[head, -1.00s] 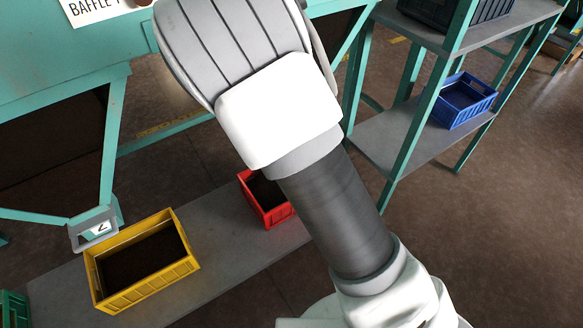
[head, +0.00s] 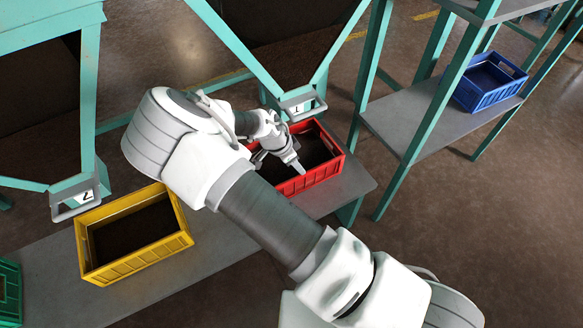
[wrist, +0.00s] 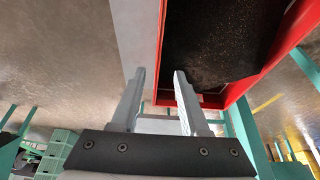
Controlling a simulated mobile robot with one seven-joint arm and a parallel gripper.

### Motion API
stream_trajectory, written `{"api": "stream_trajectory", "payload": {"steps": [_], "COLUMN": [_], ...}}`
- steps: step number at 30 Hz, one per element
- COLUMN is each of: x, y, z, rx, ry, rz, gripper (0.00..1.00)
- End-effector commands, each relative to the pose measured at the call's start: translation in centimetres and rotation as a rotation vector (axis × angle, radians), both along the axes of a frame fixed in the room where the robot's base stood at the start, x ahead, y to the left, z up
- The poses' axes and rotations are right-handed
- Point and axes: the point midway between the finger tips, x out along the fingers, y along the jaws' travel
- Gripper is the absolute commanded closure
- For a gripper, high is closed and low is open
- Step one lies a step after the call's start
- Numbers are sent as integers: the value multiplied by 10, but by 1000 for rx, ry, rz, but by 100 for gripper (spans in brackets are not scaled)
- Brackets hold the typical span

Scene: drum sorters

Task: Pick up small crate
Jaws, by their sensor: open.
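A red crate (head: 318,178) with dark material inside stands on the grey bench, below the chute marked 1. My gripper (head: 280,163) is over its left part in the head view, fingers apart. In the wrist view my gripper (wrist: 160,75) is open and empty. One side wall of the red crate (wrist: 162,40) lies between the two fingertips in that picture; I cannot tell how deep the fingers reach. My forearm hides part of the bench. A yellow crate (head: 140,265) with dark contents stands left on the bench, and a blue crate (head: 487,98) sits on the shelf.
The grey bench (head: 215,262) has bare room between the crates. Teal chute frames (head: 92,100) hang close above it. A teal shelf rack (head: 425,130) stands at right. A green crate (head: 10,290) shows at the left edge.

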Motion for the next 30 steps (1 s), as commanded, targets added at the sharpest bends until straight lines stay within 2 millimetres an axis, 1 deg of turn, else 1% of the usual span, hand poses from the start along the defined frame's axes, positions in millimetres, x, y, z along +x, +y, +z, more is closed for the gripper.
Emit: {"api": "stream_trajectory", "payload": {"steps": [1,3,6,9,14,16,21,24,27,30], "x": [2,6,9,11,13,14,19,22,23,23], "y": [-5,-9,-14,-17,-20,-22,-35,-40,-41,-41], "z": [-15,-28,-42,-50,-56,-61,-84,-96,-100,-99], "rx": [-2,-1,-1,0,0,0,-1,-1,0,0], "ry": [2,2,2,1,1,2,2,2,1,1], "rz": [-1,-2,0,0,2,1,-1,0,2,2], "gripper": [55,55,55,55,55,55,55,55,55,55]}}
